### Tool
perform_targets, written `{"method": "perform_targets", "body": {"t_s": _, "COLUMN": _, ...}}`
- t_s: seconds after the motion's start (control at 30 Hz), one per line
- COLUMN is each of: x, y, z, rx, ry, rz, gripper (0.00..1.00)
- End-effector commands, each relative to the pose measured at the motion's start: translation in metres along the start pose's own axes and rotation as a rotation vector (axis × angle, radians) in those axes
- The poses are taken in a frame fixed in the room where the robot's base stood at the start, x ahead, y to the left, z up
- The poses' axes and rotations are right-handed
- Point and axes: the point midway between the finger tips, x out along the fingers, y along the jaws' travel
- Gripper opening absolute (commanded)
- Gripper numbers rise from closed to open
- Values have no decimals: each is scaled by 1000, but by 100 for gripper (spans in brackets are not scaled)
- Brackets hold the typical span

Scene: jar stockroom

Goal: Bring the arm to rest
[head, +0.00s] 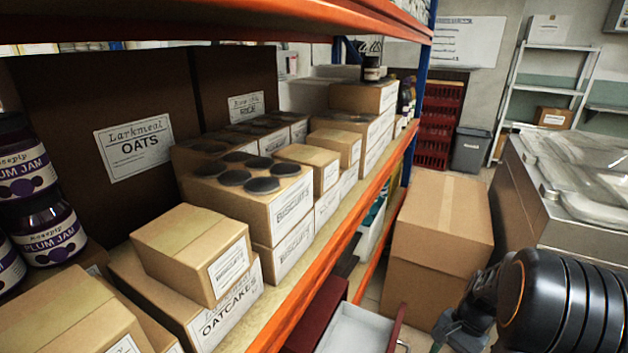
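My arm shows at the lower right corner of the head view as a black ribbed link with an orange ring. Beside it, to the left, is a dark grey jointed part of the arm's end. My gripper's fingertips cannot be made out there, and the lower part is cut off by the picture's bottom edge. Nothing can be seen held. The arm's end is in front of a large closed cardboard box (440,225) on the floor, to the right of the shelf.
An orange-edged shelf (335,205) holds several cartons, including an oatcakes box (225,318), and plum jam jars (45,232). An open drawer (355,330) with a white inside is below it. A steel counter (520,190) stands at right. A grey bin (468,150) is behind.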

Motion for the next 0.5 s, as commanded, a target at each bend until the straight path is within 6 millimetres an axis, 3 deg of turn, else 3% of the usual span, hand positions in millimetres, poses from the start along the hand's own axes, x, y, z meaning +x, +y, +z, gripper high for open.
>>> {"method": "perform_targets", "body": {"t_s": 0.03, "x": -29, "y": -8, "z": 25, "rx": -145, "ry": 83, "rz": 26, "gripper": 38}}
{"method": "perform_targets", "body": {"t_s": 0.2, "x": -80, "y": -26, "z": 87, "rx": -547, "ry": 315, "rz": 106, "gripper": 38}}
{"method": "perform_targets", "body": {"t_s": 0.5, "x": -142, "y": -46, "z": 177, "rx": -871, "ry": 565, "rz": 113, "gripper": 38}}
